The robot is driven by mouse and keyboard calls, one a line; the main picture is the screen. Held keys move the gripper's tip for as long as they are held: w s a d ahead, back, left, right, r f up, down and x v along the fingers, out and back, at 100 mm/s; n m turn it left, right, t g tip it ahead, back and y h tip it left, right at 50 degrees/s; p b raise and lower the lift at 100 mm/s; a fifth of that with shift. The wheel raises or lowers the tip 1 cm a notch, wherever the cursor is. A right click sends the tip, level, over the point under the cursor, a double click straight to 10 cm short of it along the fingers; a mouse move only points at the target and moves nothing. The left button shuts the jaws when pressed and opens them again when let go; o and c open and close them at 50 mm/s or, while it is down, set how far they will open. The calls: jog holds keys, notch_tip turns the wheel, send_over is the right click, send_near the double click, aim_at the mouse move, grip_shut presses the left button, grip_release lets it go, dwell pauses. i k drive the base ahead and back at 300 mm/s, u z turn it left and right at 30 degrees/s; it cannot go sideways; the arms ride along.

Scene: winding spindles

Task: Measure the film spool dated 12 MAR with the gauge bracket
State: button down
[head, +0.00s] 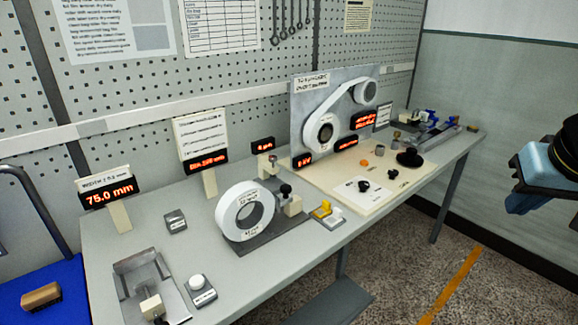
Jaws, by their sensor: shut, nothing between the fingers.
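A smaller white reel (325,133) is mounted on an upright grey panel. Part of my blue and black arm shows at the right edge, clear of the bench; my gripper's fingers are not visible.
A cream board (322,178) holds small dark parts and an orange piece. A small box with a white knob (198,290) sits beside the bracket. A blue surface at far left carries a brown block (41,296).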

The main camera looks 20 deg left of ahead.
aim_at(284, 189)
jog(key=u, duration=0.1)
jog(key=i, duration=0.45)
jog(key=u, duration=0.45)
jog(key=k, duration=0.9)
jog(key=u, duration=0.2)
jog(key=i, duration=0.85)
jog(key=z, duration=0.1)
